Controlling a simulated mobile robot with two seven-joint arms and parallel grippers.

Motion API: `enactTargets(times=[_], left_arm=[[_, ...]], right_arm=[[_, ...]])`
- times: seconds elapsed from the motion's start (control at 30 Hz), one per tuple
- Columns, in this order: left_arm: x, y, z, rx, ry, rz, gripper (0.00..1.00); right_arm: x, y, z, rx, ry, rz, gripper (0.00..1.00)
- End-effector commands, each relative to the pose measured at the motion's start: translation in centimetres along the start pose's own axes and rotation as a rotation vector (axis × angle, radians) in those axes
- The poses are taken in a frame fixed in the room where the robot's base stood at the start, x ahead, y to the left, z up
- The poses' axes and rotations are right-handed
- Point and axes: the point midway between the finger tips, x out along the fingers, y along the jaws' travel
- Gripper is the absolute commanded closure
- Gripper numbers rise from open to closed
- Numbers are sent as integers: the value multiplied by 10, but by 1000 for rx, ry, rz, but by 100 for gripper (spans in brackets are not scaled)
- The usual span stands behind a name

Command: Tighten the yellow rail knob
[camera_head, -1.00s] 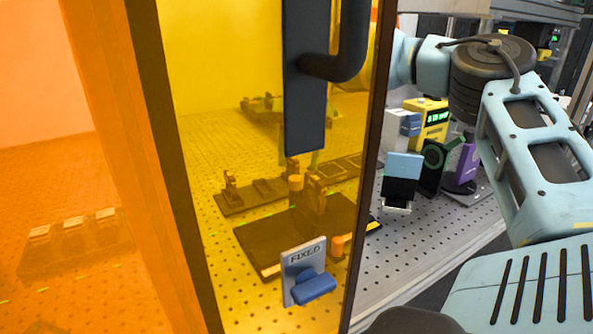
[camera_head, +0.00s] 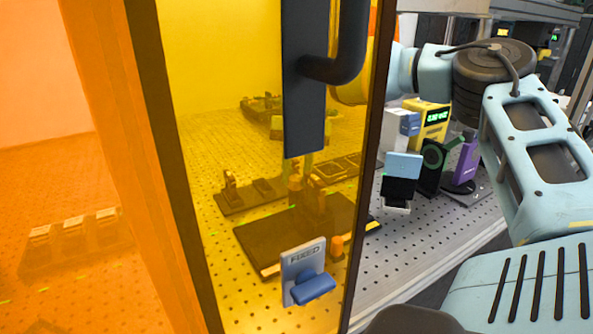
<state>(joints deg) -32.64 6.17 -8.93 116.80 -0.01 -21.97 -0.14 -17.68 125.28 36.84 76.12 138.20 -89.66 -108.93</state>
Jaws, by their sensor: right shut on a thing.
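Through the amber panel, an orange-looking knob (camera_head: 295,184) stands upright on a dark rail base (camera_head: 275,235). I take it for the yellow rail knob, but the panel tints its colour. My right arm comes in from the right and passes behind the panel. The fingers of my right gripper (camera_head: 299,170) reach down to the knob's top and are shut on it. Most of that gripper is hidden behind the dark handle plate. My left gripper is not in view.
The amber panel has a dark handle (camera_head: 345,60) and a frame post (camera_head: 368,170). A FIXED sign (camera_head: 302,262) with a blue block is in front. A second orange knob (camera_head: 336,246) stands at the base's right. Instruments, including a yellow meter (camera_head: 428,120), stand on the perforated table.

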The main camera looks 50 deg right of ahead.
Motion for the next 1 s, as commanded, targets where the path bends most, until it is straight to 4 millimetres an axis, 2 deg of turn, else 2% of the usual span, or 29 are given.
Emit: enactTargets(times=[0.37,1.0], left_arm=[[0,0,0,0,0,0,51],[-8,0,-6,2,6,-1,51]], right_arm=[[0,-1,0,76,1,32,96],[-1,-4,-3,589,2,248,96]])
